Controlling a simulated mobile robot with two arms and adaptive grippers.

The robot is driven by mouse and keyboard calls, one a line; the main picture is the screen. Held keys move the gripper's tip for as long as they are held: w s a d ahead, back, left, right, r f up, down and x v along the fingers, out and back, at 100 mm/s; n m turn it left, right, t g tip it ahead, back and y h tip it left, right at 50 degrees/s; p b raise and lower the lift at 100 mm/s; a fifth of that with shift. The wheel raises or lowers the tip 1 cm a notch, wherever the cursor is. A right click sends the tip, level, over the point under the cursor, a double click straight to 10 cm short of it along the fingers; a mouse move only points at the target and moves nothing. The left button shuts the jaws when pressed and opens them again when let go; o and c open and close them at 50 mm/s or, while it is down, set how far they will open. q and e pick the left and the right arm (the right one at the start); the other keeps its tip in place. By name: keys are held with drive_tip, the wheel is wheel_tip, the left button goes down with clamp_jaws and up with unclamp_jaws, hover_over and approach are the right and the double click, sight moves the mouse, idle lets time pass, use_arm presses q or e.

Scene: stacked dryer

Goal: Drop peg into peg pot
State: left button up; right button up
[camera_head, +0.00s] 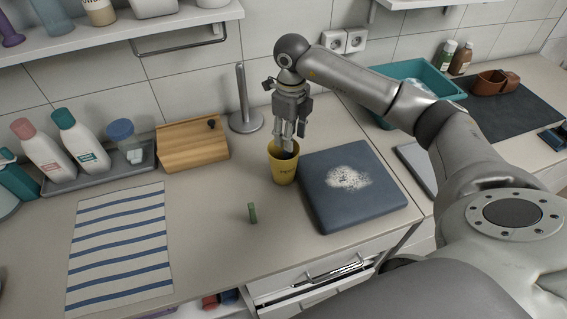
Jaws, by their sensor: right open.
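The yellow peg pot (283,171) stands upright on the counter, left of the dark blue folded cloth. My right gripper (289,143) points down at the pot's mouth, its fingers open. The fingertips overlap the pot's opening, and I cannot tell how far inside they are. Something dark shows in the mouth, too small to make out. A small green peg (252,213) is on the bare counter, in front and left of the pot, apart from the gripper. My left gripper is not in view.
A dark blue folded cloth (325,205) with a white powdery patch lies right of the pot. Behind stand a metal upright holder (243,95) and a wooden box (191,145). A striped towel (120,245) lies left. The counter around the peg is clear.

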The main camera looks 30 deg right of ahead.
wheel_tip(320, 180, up, 12)
idle(0.6)
drive_tip(key=shift+s+f, duration=0.1)
idle(0.4)
